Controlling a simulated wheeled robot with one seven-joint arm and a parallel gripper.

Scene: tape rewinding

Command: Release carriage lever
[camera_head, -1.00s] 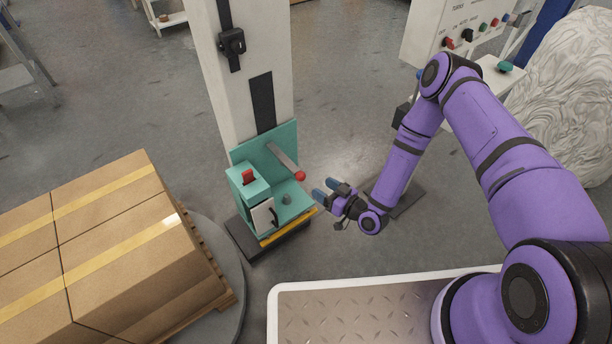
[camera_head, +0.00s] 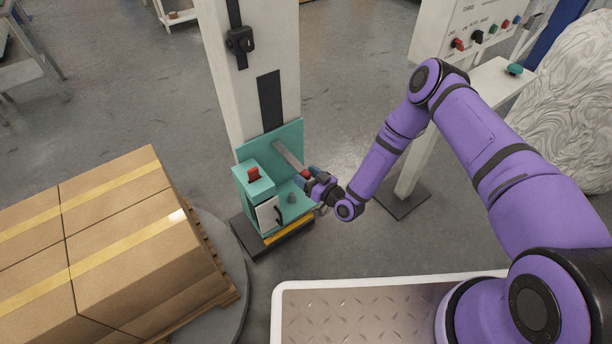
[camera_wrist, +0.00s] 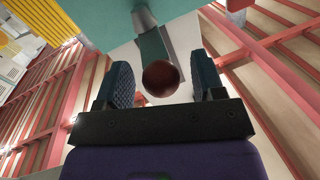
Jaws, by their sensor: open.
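The carriage lever (camera_head: 287,156) is a grey bar with a red ball knob on the teal carriage (camera_head: 258,188) at the foot of the white mast. In the head view the knob is mostly covered by my gripper (camera_head: 308,177). In the wrist view the dark red knob (camera_wrist: 161,78) lies between the two teal finger pads of my gripper (camera_wrist: 163,85), with a visible gap on each side. The gripper is open. The grey lever bar (camera_wrist: 143,20) runs up behind the knob.
The white mast (camera_head: 250,75) rises behind the carriage. Stacked cardboard boxes (camera_head: 120,235) stand on a round turntable to the left. A control panel (camera_head: 470,35) and wrapped load (camera_head: 570,110) are at right. A white-rimmed diamond-plate deck (camera_head: 375,282) lies in front.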

